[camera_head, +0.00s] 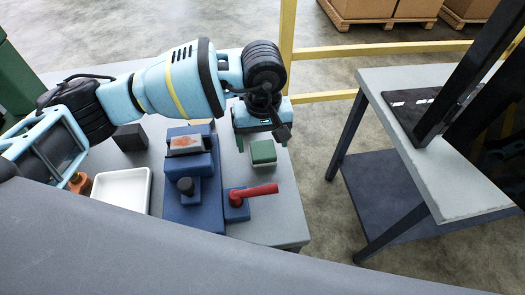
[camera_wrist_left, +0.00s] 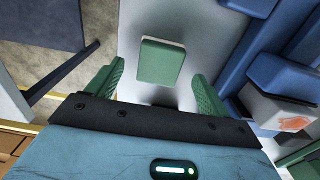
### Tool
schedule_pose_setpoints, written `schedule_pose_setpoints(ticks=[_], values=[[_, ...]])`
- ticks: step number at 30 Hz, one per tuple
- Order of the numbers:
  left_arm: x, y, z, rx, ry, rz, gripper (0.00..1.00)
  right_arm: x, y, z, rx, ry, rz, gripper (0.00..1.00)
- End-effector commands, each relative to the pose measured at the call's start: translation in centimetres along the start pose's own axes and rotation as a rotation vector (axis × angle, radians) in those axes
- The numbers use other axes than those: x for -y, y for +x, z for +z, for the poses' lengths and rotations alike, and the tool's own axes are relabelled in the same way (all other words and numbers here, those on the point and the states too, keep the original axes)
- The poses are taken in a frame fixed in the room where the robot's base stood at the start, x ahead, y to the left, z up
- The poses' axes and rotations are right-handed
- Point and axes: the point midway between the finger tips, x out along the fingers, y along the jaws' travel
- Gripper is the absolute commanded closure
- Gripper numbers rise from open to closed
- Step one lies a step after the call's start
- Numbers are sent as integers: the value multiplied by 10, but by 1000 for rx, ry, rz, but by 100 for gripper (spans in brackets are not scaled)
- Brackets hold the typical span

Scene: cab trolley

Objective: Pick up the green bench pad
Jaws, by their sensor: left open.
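The green bench pad (camera_head: 263,152) is a small, block-like green piece lying on the grey trolley top, right of the blue fixture. My left gripper (camera_head: 262,143) is just above and behind it, pointing down, open and empty. In the left wrist view the pad (camera_wrist_left: 160,62) lies ahead of the gap between the two green fingers (camera_wrist_left: 156,90), with a finger to either side. The fingers appear apart from the pad. My right gripper does not show.
A blue fixture (camera_head: 178,208) with stacked blocks stands left of the pad. A red handle (camera_head: 254,190) on a blue base is in front. A white tray (camera_head: 121,171) and a dark block (camera_head: 130,137) sit farther left. A second table (camera_head: 460,186) stands right, across a floor gap.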

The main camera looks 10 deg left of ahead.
Motion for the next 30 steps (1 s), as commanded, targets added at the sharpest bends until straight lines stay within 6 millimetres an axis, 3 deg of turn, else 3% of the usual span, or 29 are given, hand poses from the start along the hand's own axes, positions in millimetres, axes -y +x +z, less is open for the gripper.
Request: schedule_pose_setpoints(ticks=[6,14,25,30], values=[[0,22,0,1,0,0,20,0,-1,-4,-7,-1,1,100],[0,24,0,0,1,0,20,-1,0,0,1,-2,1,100],[0,23,0,0,1,1,68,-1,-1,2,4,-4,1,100],[0,23,0,0,1,1,69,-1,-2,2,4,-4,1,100]])
